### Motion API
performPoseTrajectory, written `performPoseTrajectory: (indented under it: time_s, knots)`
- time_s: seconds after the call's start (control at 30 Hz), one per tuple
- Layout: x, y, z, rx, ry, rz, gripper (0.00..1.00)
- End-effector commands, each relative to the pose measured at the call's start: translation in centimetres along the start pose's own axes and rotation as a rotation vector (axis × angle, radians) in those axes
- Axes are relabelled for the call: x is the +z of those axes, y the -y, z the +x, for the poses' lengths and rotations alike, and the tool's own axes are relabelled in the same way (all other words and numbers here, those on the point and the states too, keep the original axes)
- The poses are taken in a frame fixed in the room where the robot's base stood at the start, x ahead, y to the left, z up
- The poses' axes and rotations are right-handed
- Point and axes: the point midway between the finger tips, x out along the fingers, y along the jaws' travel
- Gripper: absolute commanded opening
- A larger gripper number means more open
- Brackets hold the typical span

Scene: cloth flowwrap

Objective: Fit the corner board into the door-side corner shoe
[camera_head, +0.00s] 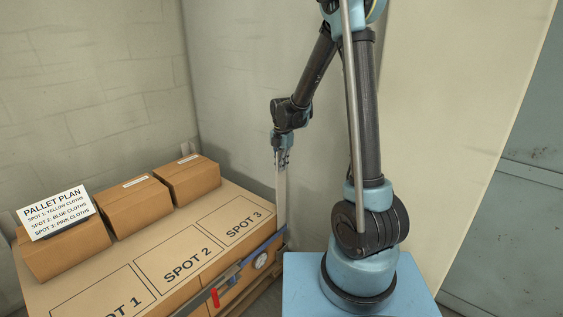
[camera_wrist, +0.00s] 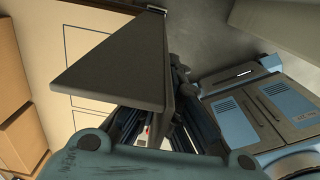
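The corner board (camera_head: 281,203) is a long pale strip standing upright at the near right corner of the pallet load. My gripper (camera_head: 282,158) is at its top end and appears shut on it. In the wrist view the corner board (camera_wrist: 125,68) is a grey angled plate running away from my gripper's dark fingers. Its far end is close to a small dark bracket (camera_wrist: 155,10), which may be the corner shoe. In the head view, the board's lower end meets the load's corner by a blue strap. I cannot tell whether it is seated in a shoe.
The load's cardboard top (camera_head: 228,196) has outlined spots 1 to 3. Several brown boxes (camera_head: 138,206) stand along its back, with a pallet plan sign (camera_head: 57,212) at the left. A blue strap with a round gauge (camera_head: 261,261) and red handle (camera_head: 214,297) runs along the front.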

Motion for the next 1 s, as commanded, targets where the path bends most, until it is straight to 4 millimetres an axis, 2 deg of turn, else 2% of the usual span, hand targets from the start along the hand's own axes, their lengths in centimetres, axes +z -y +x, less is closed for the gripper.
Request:
performPoseTrajectory:
  time_s: [1.0]
  knots:
    - [0.0,0.1,8.2,0.000,0.000,0.000,0.00]
